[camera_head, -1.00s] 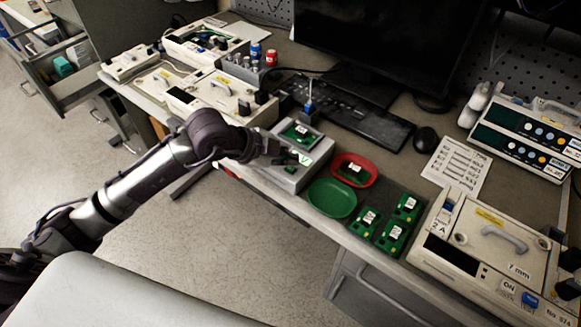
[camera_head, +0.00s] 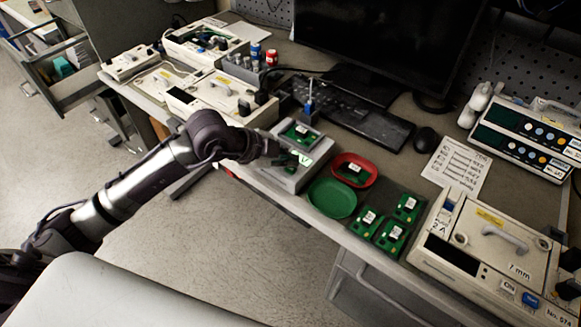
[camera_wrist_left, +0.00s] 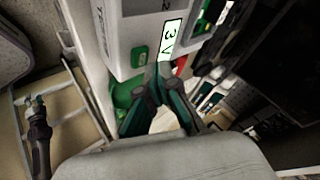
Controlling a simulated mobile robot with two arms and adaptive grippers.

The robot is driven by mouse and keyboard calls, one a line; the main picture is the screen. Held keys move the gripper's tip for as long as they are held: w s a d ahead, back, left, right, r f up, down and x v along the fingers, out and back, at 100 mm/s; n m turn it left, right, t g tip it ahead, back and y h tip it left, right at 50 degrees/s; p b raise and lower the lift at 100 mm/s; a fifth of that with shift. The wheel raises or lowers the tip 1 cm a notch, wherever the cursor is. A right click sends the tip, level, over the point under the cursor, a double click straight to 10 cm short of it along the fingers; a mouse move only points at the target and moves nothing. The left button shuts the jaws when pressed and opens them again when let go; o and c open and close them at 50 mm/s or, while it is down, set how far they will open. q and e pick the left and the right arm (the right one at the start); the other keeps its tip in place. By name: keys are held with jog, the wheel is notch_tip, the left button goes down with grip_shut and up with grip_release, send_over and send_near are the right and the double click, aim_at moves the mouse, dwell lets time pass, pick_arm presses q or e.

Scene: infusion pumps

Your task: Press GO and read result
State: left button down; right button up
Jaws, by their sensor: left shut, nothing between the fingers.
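The grey tester box (camera_head: 291,181) stands at the table's front edge, with a green circuit board (camera_head: 299,135) in its top holder. Its lit display (camera_head: 305,159) is partly hidden by my gripper in the head view. In the left wrist view the display (camera_wrist_left: 169,40) reads "3 V", seen sideways. A green square button (camera_wrist_left: 139,56) is beside it on the same face. My left gripper (camera_head: 286,158) is shut and empty at the tester. In the wrist view its fingertips (camera_wrist_left: 162,77) are close to the button and display; I cannot tell whether they touch. My right gripper is out of view.
A green tray (camera_head: 333,198) and a red tray (camera_head: 371,178) holding a board are right of the tester. Several boards lie on a dark mat (camera_head: 379,205). A pump (camera_head: 481,254) stands at the right; a keyboard (camera_head: 362,124) is behind.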

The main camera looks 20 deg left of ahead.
aim_at(288, 170)
pick_arm(q)
jog(key=shift+f, duration=0.35)
jog(key=shift+f+b, duration=0.35)
jog(key=shift+f, duration=0.05)
dwell(0.5)
jog(key=shift+r, duration=0.1)
jog(key=shift+r+p, duration=0.75)
jog(key=shift+p, duration=0.1)
notch_tip(288, 170, up, 5)
jog(key=p, duration=0.4)
dwell(0.4)
dwell(0.3)
